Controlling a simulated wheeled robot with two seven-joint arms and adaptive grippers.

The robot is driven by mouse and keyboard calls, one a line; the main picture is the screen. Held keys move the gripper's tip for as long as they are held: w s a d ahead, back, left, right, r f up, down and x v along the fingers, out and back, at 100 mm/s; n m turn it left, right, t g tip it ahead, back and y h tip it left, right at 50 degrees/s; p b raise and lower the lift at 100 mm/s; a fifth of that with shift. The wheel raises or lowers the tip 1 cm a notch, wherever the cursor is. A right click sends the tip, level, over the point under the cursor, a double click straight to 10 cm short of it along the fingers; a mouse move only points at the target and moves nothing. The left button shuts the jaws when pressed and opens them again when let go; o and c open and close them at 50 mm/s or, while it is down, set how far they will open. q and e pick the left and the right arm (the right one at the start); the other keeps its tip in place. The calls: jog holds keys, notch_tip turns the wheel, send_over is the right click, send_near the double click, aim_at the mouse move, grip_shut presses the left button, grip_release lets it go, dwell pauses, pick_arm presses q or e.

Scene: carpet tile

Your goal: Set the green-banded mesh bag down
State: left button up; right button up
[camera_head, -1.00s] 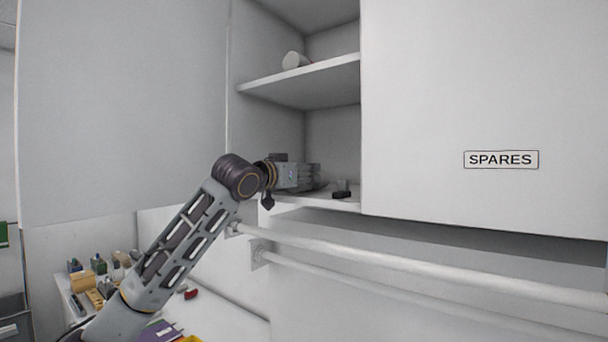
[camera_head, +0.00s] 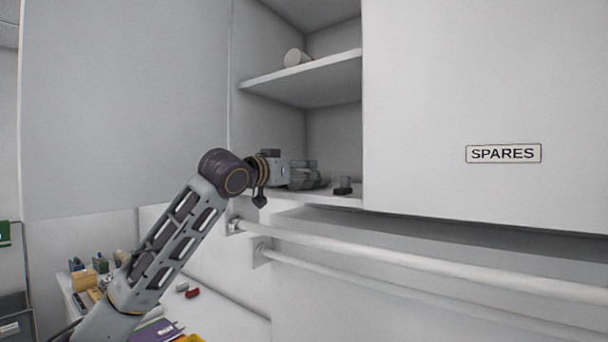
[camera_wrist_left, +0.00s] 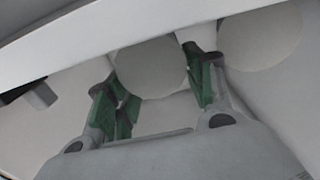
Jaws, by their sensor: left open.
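My left gripper (camera_head: 312,178) is at the lower shelf of the open cabinet, low above or at its surface. In the left wrist view its two green-padded fingers (camera_wrist_left: 151,82) are spread apart. A pale round shape (camera_wrist_left: 150,66) shows between and beyond them, and a second pale round shape (camera_wrist_left: 262,36) is to the right. I cannot tell what these are. I cannot make out the green-banded mesh bag for certain in either view; the gripper hides part of the shelf. My right gripper is not in view.
A small dark object (camera_head: 343,187) lies on the lower shelf (camera_head: 345,201), right of the gripper. A white cylinder (camera_head: 295,58) lies on the upper shelf (camera_head: 310,80). The SPARES panel (camera_head: 480,90) bounds the opening on the right. Rails (camera_head: 420,262) run below; a cluttered counter (camera_head: 228,312) is lower left.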

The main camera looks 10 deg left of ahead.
pick_arm(q)
jog(key=b+v, duration=0.2)
jog(key=v, duration=0.7)
